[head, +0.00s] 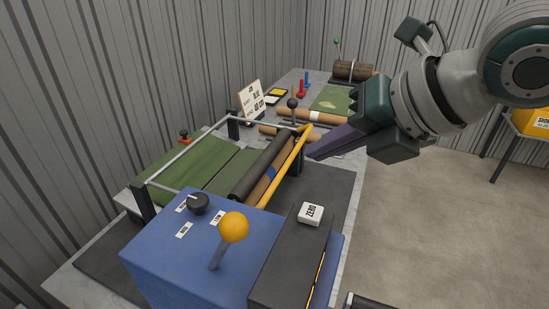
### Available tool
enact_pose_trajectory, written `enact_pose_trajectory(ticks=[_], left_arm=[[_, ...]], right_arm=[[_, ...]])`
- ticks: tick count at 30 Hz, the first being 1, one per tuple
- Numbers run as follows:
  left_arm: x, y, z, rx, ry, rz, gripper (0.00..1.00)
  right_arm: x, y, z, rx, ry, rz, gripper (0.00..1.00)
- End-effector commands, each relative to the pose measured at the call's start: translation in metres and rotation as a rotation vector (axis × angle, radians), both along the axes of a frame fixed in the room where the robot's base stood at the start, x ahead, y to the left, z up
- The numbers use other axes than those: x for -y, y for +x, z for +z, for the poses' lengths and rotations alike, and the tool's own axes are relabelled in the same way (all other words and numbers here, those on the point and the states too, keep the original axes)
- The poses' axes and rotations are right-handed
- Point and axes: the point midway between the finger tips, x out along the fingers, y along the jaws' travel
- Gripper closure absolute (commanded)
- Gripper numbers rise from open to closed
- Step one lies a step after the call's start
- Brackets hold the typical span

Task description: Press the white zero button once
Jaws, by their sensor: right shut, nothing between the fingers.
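The white zero button (311,213) is a small square cap with dark lettering. It sits on top of a dark grey box (291,250) at the front right of the blue machine housing (160,259). My right gripper (314,156) comes in from the right. Its long dark fingers are shut with nothing between them. The fingertips appear beyond and above the button in the picture, near the yellow bar, and apart from the button. Whether they touch the bar I cannot tell. My left gripper is not in view.
An orange ball-topped lever (233,227) and a black knob (198,203) stand on the blue housing left of the button. A yellow bar (288,166) slants beside the dark roller (262,168).

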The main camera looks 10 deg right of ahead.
Motion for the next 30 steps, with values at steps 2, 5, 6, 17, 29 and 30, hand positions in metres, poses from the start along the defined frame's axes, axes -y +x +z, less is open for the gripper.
enact_pose_trajectory(ticks=[2, 5, 6, 17, 29, 30], left_arm=[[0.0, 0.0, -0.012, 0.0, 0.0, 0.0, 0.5], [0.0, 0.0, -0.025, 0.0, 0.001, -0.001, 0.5], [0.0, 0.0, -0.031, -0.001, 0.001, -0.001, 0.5], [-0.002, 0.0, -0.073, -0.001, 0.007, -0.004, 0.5], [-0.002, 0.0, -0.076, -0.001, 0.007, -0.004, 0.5], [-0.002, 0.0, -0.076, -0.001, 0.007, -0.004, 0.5]], right_arm=[[0.0, 0.0, -0.012, 0.0, 0.001, 0.0, 1.0], [0.0, 0.0, -0.024, 0.0, 0.001, 0.001, 1.0], [0.0, 0.0, -0.03, 0.0, 0.001, 0.001, 1.0], [0.0, 0.0, -0.075, 0.0, 0.001, -0.001, 1.0], [0.0, 0.0, -0.081, 0.0, 0.001, -0.001, 1.0], [0.0, 0.0, -0.081, 0.0, 0.0, 0.0, 1.0]])
